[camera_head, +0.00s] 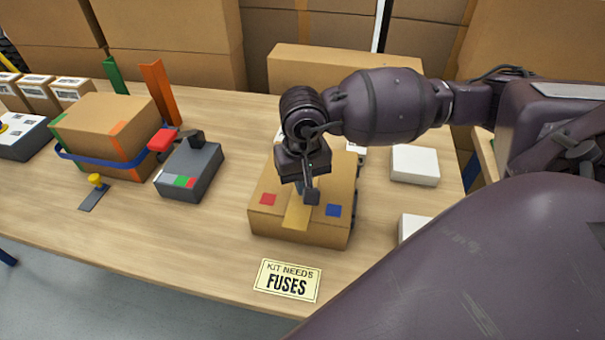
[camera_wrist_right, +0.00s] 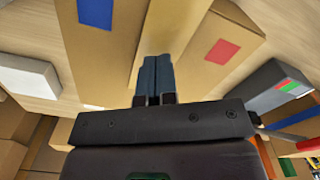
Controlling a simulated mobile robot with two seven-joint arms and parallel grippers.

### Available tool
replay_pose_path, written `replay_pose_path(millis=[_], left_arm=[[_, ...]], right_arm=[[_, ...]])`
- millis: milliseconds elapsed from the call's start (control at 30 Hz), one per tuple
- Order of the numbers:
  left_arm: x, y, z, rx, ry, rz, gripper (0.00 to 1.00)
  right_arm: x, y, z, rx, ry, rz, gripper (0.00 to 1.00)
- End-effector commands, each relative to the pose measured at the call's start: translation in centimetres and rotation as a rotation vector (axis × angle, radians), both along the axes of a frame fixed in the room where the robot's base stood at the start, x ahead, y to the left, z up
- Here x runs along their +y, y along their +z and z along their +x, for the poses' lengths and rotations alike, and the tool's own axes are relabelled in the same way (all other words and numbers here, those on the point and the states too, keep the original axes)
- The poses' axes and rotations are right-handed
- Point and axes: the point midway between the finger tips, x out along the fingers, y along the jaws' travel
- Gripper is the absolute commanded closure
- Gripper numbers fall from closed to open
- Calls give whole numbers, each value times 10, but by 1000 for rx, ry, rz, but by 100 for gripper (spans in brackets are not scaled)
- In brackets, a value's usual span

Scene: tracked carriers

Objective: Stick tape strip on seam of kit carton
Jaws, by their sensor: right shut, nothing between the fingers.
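The kit carton (camera_head: 262,222) is a closed brown box on the table, with a red square at left and a blue square at right of its top. A lighter tan tape strip (camera_head: 297,214) lies along the middle of the top, between the squares, down to the front edge. It also shows in the right wrist view (camera_wrist_right: 172,25). My right gripper (camera_head: 309,198) points down at the strip, its fingers shut and empty. In the right wrist view the fingertips (camera_wrist_right: 157,60) are over the strip; whether they touch it I cannot tell. The left gripper is out of view.
A card reading "KIT NEEDS FUSES" (camera_head: 288,281) lies in front. A grey device (camera_head: 190,172) and a strapped carton (camera_head: 103,125) stand to the left. White boxes (camera_head: 415,165) lie to the right. Large cartons (camera_head: 345,70) line the back.

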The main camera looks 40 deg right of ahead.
Motion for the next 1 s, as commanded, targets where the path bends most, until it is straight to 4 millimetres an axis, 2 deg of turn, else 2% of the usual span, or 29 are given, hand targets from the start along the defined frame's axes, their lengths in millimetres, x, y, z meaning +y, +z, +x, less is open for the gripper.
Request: replay_pose_path(millis=[1000], left_arm=[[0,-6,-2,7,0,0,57]], right_arm=[[0,-6,0,0,0,0,100]])
